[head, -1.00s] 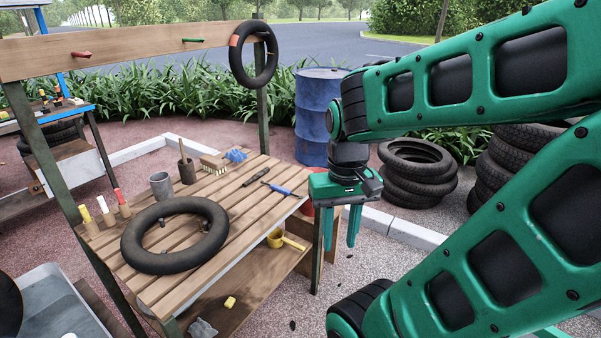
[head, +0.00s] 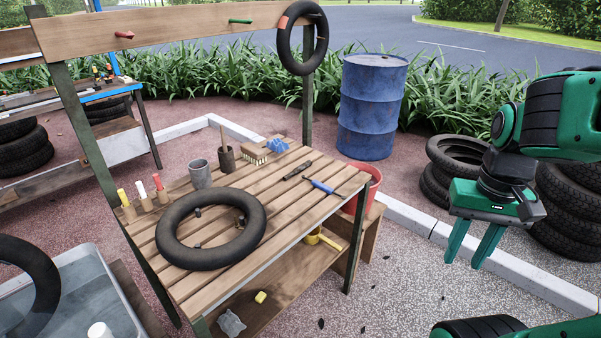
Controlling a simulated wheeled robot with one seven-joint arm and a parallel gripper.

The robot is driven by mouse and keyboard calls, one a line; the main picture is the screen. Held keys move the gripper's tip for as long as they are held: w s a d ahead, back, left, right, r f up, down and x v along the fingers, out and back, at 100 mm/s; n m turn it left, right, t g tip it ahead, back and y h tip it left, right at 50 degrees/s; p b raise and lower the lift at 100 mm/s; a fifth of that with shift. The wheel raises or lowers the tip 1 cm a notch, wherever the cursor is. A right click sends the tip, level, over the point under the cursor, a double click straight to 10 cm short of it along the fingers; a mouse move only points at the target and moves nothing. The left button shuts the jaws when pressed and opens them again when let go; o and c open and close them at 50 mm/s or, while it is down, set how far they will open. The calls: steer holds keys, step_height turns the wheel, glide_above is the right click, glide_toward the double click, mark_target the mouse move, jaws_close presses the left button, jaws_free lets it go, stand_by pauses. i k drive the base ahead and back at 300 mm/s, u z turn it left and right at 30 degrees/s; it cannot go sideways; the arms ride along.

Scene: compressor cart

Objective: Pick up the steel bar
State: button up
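No plain steel bar stands out clearly in the head view. On the slatted wooden bench (head: 192,286) lie a dark slim tool (head: 297,171) and a blue-handled tool (head: 324,187) with a thin shaft, near the back right edge. I cannot tell whether either is the steel bar. My gripper (head: 462,264) hangs in the air to the right of the bench, fingers pointing down. Its two green fingers are apart with nothing between them.
A black inner tube (head: 170,238) covers the bench's middle. Tyres (head: 447,160) stack behind my gripper.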

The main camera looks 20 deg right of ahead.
mark_target(299, 168)
steer(key=z, duration=2.1)
steer(key=i, duration=1.45)
steer(key=u, duration=2.1)
